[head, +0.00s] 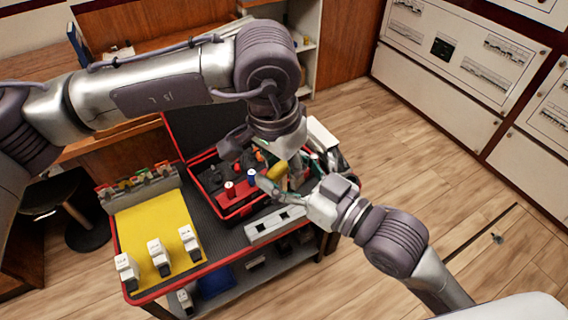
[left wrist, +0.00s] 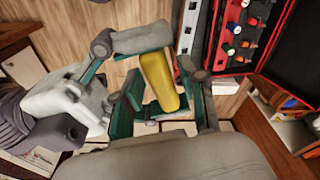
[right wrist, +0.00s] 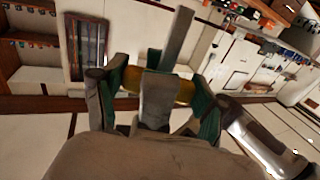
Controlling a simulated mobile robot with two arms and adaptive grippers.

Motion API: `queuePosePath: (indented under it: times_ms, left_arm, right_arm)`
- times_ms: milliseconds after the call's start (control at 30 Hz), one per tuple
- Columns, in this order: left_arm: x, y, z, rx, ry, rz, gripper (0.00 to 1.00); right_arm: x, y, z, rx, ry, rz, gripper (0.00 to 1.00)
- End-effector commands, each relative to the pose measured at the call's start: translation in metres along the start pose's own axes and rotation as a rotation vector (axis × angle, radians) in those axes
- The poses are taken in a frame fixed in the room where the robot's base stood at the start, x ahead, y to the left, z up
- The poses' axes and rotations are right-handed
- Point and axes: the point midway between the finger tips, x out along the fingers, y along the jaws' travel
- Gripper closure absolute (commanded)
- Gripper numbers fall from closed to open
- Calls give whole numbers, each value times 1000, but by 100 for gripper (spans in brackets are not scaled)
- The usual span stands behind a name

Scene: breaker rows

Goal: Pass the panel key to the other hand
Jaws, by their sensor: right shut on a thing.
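The panel key shows as a yellow handle (head: 277,171) between my two grippers above the cart. In the left wrist view the handle (left wrist: 160,80) stands between the fingers of my left gripper (left wrist: 163,92), which are open on either side of it. My right gripper (right wrist: 160,92) is shut on the key, with the yellow handle (right wrist: 184,91) running across between its green pads. A grey finger of the left gripper crosses in front of the handle there. In the head view the left gripper (head: 255,160) reaches down from above; the right gripper (head: 297,188) comes from the right. The rest of the key is hidden.
Below is a cart with a red-edged case (head: 228,212) holding several coloured parts. A yellow mat (head: 157,222) bears white breakers, and a grey rail (head: 275,224) lies in front of the case. Panel cabinets (head: 460,55) stand at the right, beyond open floor.

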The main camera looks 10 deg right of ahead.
Motion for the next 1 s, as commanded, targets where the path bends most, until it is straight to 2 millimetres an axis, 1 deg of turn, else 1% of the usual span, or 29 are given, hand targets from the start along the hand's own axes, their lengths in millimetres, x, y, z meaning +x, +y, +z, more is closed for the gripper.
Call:
queuePosePath:
  times_ms: [33,200,300,333,467,500,867,1000]
  left_arm:
    - [0,0,0,0,0,0,72]
    - [0,0,0,1,0,1,100]
    - [0,1,0,2,0,2,100]
    - [0,1,0,3,1,3,100]
    - [0,1,0,2,1,2,100]
    - [0,1,0,2,1,2,100]
    - [0,0,0,0,0,0,100]
    - [0,0,0,0,0,0,100]
  right_arm:
    - [0,0,0,0,0,0,63]
    - [0,0,0,0,0,0,63]
    - [0,0,0,0,0,0,63]
    - [0,0,0,0,0,0,24]
    - [0,0,0,0,0,0,2]
    - [0,0,0,0,0,0,0]
    - [-1,0,1,2,0,5,0]
    - [-7,4,6,6,2,41,0]
